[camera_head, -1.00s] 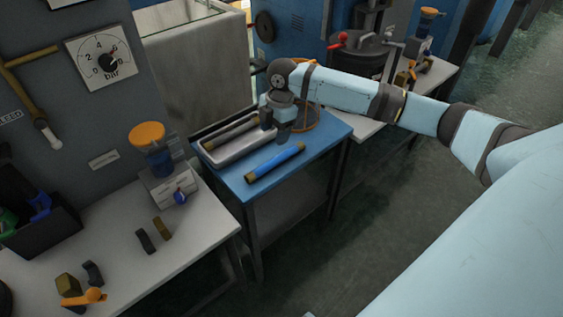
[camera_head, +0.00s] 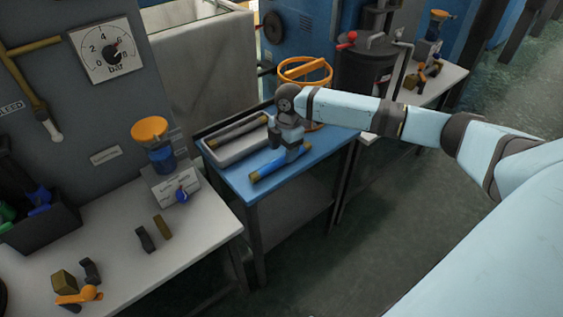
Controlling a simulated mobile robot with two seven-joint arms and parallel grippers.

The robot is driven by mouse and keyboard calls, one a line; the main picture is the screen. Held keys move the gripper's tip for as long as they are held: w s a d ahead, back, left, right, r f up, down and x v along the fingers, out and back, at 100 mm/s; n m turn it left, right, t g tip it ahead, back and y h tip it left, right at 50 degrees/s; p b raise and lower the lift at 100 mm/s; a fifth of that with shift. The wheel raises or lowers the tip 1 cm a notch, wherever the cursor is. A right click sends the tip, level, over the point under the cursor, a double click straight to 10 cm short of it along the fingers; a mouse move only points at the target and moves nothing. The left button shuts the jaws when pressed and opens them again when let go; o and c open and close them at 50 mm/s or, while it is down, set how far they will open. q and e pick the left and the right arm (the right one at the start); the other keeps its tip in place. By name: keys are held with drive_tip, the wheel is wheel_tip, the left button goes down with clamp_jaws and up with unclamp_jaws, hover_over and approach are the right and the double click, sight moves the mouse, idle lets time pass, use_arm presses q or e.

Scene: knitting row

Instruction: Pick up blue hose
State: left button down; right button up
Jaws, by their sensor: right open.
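The blue hose (camera_head: 270,168) lies on the blue-topped bench (camera_head: 239,179), with a brass-coloured end at its lower left. My right gripper (camera_head: 290,153) points down over the upper right part of the hose and hides that part. Its jaws are open. I cannot tell whether the fingers touch the hose or straddle it. My left gripper is not in view.
A grey tray (camera_head: 216,157) holding a dark hose (camera_head: 238,131) lies behind the blue hose. An orange ring-shaped frame (camera_head: 304,62) stands at the bench's back right. A white table (camera_head: 190,236) with small fittings is at the front left.

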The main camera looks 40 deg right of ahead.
sight(282, 157)
drive_tip(key=f, duration=0.3)
drive_tip(key=shift+a+f+b, duration=0.25)
drive_tip(key=shift+b, duration=0.05)
drive_tip(key=c, duration=1.1)
